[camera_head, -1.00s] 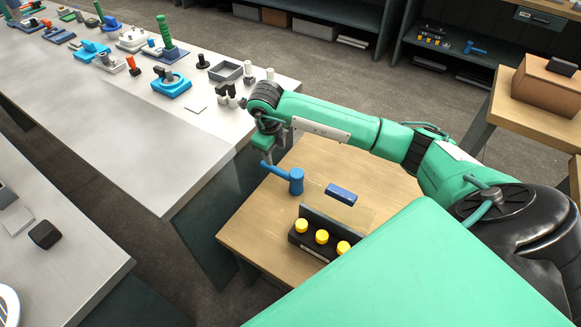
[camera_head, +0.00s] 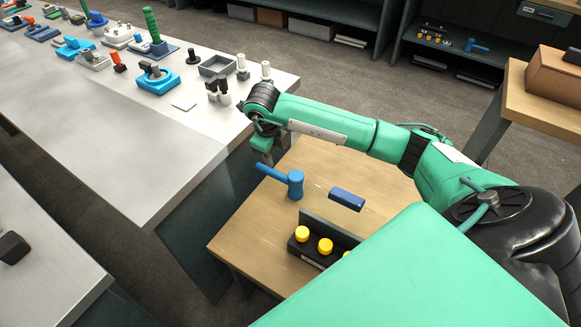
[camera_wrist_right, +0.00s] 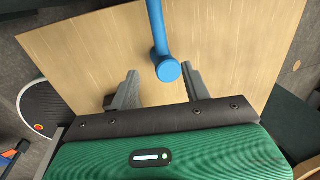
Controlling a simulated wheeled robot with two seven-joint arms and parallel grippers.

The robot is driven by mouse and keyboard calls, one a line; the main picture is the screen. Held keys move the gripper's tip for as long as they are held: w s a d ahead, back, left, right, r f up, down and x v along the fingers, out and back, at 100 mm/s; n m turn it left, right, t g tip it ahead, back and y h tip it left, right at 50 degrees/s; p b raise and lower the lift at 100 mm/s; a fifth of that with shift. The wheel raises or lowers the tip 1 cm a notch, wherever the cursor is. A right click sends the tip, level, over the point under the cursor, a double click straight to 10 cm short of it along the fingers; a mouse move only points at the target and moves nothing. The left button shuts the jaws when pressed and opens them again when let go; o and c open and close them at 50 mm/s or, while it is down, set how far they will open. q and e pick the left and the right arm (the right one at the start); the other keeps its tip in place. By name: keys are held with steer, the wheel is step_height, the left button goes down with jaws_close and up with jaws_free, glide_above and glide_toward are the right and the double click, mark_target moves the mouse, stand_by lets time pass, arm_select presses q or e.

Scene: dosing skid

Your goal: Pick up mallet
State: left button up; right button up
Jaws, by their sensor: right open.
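A blue mallet (camera_head: 295,185) is on the small wooden table, its handle pointing left toward my right gripper (camera_head: 264,158). In the right wrist view the mallet (camera_wrist_right: 157,30) runs down from the top edge and ends in a round blue face between and just beyond the fingertips. My right gripper (camera_wrist_right: 158,88) is open and empty there, with one finger on each side and a gap to the mallet. I cannot tell how high it is above the table. My left gripper is not in view.
The wooden table (camera_head: 245,230) also holds a blue block (camera_head: 347,199) and a dark rack (camera_head: 301,247) with yellow-topped pieces. A grey bench (camera_head: 150,150) with several fixtures stands close on the left. Another blue mallet-like tool (camera_head: 477,46) is on a far shelf.

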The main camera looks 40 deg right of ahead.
mark_target(283, 176)
steer(key=f, duration=0.3)
steer(key=d+f+b, duration=0.1)
steer(key=f, duration=0.6)
steer(key=shift+w+d+f, duration=0.15)
steer(key=shift+w+d, duration=0.15)
steer(key=f, duration=0.2)
steer(key=d+f, duration=0.1)
steer(key=f, duration=0.1)
steer(key=shift+d+b, duration=0.15)
steer(key=shift+b, duration=0.2)
steer(key=shift+d+f, duration=0.1)
steer(key=shift+f, duration=0.4)
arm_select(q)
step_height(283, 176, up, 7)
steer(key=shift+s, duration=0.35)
arm_select(e)
steer(key=shift+w+r, duration=0.1)
jaws_close()
